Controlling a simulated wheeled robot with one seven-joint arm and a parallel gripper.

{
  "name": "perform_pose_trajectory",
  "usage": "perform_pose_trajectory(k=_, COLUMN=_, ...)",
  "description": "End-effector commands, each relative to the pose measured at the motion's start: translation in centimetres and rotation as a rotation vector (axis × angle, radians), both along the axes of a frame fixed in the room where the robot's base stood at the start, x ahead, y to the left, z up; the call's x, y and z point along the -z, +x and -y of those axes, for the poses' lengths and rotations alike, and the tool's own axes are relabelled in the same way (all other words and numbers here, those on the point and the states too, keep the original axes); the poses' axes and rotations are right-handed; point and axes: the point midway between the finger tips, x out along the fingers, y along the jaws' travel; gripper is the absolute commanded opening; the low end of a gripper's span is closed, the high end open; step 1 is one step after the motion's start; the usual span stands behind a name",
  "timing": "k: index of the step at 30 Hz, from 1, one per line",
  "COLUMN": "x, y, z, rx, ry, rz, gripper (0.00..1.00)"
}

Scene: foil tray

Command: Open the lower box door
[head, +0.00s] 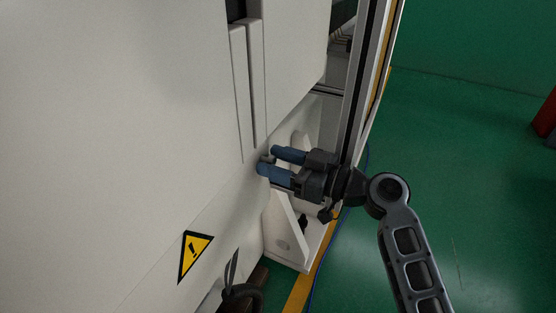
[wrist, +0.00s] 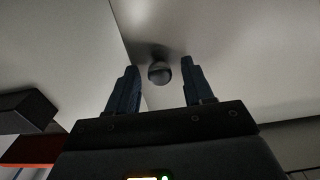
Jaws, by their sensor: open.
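The lower box door (head: 228,212) is a pale panel low on the white cabinet, below a slanting seam. It also shows in the wrist view (wrist: 220,35). A small round grey knob (wrist: 159,72) stands out from the pale surface in the wrist view. My gripper (wrist: 160,66) is open, with one dark blue finger on each side of the knob and gaps beside it. In the head view my gripper (head: 267,159) reaches the panel from the right, and its fingers largely hide the knob. The door looks closed.
A yellow warning triangle (head: 195,256) is on the lower panel. A metal frame post (head: 361,85) and a white bracket (head: 285,235) stand close around my gripper. A black cable (head: 240,292) is at the bottom. The green floor (head: 470,180) at right is mostly clear.

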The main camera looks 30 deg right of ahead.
Motion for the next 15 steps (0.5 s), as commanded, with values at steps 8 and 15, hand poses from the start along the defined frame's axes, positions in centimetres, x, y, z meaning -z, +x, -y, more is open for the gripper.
perform_pose_trajectory(k=8, x=0.0, y=-0.03, z=0.02, rx=0.0, ry=0.0, rz=0.0, gripper=0.35)
perform_pose_trajectory(k=15, x=0.0, y=-0.03, z=0.04, rx=0.0, ry=0.0, rz=0.0, gripper=0.12)
